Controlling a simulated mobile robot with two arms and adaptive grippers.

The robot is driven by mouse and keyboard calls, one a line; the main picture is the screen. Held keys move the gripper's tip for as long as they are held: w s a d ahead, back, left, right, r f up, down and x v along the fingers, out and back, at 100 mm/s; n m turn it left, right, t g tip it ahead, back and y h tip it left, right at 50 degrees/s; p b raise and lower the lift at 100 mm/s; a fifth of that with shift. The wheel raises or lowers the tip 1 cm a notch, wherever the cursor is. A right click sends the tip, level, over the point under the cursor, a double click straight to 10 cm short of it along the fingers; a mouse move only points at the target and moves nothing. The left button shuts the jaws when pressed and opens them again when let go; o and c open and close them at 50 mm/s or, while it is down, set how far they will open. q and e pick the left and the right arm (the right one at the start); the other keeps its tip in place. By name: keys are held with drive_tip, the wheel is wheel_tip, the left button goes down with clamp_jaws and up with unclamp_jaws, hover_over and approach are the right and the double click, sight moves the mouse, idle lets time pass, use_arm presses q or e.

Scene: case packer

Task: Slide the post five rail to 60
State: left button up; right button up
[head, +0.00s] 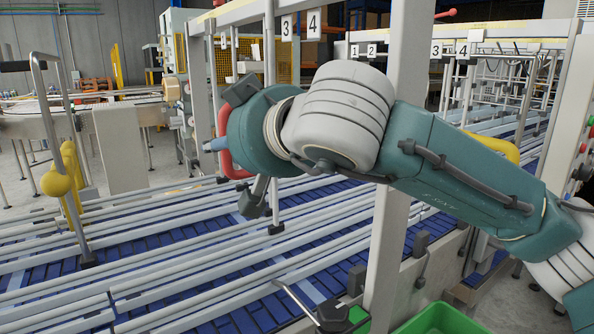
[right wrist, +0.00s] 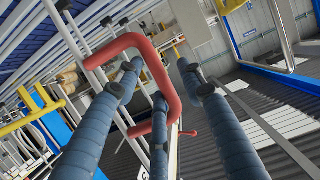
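A red U-shaped handle (head: 224,158) shows beside my right gripper in the head view, partly hidden behind my wrist. In the right wrist view the red handle (right wrist: 168,84) crosses between the fingers of my right gripper (right wrist: 158,75). The fingers are spread, with gaps around the bar, and do not look closed on it. In the head view only one fingertip of the right gripper (head: 214,145) shows. Several pale guide rails (head: 130,285) run over the blue conveyor. No number five label and no scale reading can be made out. My left gripper is out of view.
Number plates 3 and 4 (head: 300,26) hang from the upper frame. A pale upright post (head: 395,150) stands behind my right arm. A yellow handle (head: 62,184) stands at the left. A green bin (head: 438,320) sits at the bottom right.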

drive_tip(key=shift+s, duration=0.1)
drive_tip(key=b+v, duration=0.2)
drive_tip(key=v, duration=0.5)
idle(0.4)
